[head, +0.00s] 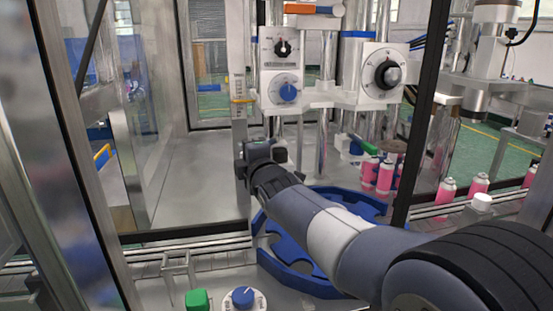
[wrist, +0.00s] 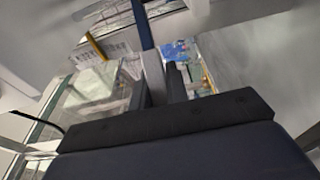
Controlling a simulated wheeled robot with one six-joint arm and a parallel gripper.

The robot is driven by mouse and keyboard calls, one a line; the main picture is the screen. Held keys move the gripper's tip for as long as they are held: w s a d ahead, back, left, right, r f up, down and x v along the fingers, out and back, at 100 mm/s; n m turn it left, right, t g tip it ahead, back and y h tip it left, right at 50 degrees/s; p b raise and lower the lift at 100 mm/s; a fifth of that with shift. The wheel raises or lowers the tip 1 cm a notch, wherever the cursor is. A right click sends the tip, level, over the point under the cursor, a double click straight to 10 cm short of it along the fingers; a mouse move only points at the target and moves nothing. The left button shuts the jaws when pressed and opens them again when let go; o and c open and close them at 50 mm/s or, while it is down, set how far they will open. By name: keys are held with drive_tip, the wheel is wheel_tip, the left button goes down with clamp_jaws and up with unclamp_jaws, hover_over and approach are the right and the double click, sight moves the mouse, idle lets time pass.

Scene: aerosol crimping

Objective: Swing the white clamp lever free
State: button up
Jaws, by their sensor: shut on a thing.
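My gripper (head: 255,152) is at the front of the crimping machine, below and left of the blue dial (head: 288,92). In the wrist view my gripper (wrist: 165,82) is shut, with a pale grey bar (wrist: 153,72) at its fingers. The white clamp lever is mostly hidden by the gripper and wrist in the head view. I take it to be what the fingers hold, but its full length and angle cannot be told.
A green-handled lever (head: 362,144) is right of my gripper, and an orange handle (head: 308,9) is above. A blue star wheel (head: 285,262) lies below my arm. Pink cans (head: 446,190) stand at the right. A dark frame post (head: 424,110) is right of the machine.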

drive_tip(key=shift+w+a, duration=0.25)
drive_tip(key=shift+a, duration=0.15)
drive_tip(key=w+a+b, duration=0.1)
drive_tip(key=w+b, duration=0.1)
drive_tip(key=shift+a+b, duration=0.35)
drive_tip(key=shift+a, duration=0.05)
idle(0.3)
drive_tip(key=shift+b+x, duration=0.55)
drive_tip(key=shift+x, duration=0.6)
drive_tip(key=o, duration=0.8)
drive_tip(key=shift+a, duration=0.2)
drive_tip(key=shift+f, duration=0.1)
